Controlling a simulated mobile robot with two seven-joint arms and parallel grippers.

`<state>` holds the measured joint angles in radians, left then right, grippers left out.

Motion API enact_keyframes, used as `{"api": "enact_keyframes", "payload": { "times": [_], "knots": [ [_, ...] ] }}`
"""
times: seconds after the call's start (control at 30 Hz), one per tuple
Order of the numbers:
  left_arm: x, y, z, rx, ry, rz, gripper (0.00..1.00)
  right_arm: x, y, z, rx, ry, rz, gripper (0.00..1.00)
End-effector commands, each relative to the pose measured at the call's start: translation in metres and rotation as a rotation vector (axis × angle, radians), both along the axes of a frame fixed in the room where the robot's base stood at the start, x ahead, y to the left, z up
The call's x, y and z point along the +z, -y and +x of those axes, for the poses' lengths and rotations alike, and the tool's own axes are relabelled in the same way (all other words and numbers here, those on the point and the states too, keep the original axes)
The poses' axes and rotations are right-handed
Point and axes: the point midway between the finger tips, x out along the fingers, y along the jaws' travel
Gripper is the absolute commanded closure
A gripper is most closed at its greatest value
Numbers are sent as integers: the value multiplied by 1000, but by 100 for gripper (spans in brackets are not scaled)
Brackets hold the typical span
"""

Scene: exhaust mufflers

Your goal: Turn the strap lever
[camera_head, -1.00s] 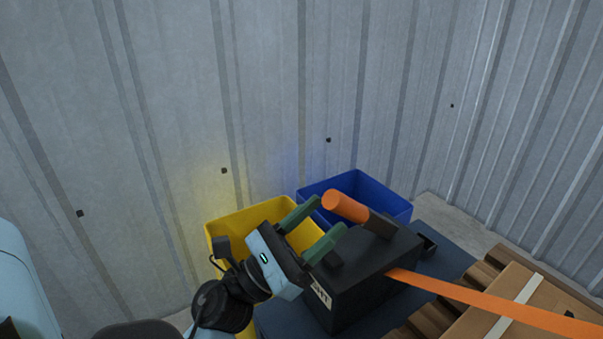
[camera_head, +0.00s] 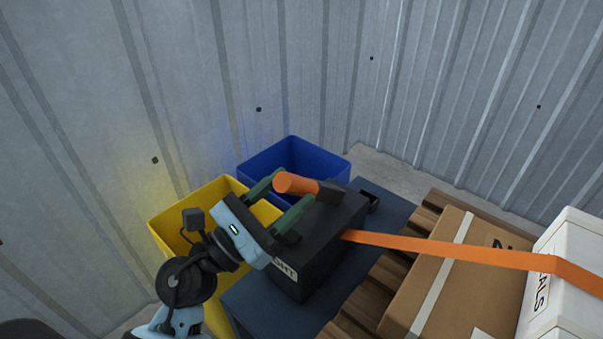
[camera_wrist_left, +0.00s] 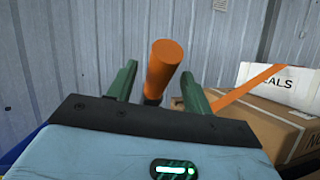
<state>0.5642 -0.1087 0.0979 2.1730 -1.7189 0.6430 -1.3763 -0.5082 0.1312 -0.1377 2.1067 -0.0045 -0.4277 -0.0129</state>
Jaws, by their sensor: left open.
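The strap lever has a thick orange handle (camera_head: 296,184) on a short dark arm (camera_head: 329,192), standing out from the top of a black box (camera_head: 318,237). An orange strap (camera_head: 440,246) runs from the box to the right. My left gripper (camera_head: 294,189) is open, with its green fingers on either side of the handle's near end. In the left wrist view, the handle (camera_wrist_left: 164,66) stands between the two fingers, with gaps visible on both sides. The lower part of the lever is partly hidden behind the gripper. My right gripper is out of view.
A yellow bin (camera_head: 165,226) and a blue bin (camera_head: 338,163) stand behind the box, near the corrugated wall. The box rests on a dark blue surface (camera_head: 240,300). A cardboard box (camera_head: 425,285) and a white box (camera_head: 568,275) sit to the right under the strap.

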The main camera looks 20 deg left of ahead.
Motion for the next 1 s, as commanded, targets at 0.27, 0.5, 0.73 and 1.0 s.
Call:
{"api": "enact_keyframes", "payload": {
  "times": [0.27, 0.5, 0.73, 1.0],
  "knots": [
    [13, 16, 27, 1, 2, -1, 50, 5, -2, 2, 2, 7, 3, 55],
    [15, 19, 31, 0, 0, 0, 50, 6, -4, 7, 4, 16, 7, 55],
    [15, 19, 31, 0, 0, 0, 61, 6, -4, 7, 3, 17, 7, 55],
    [15, 19, 31, 0, 0, 0, 97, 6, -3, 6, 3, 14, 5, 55]
  ]
}}
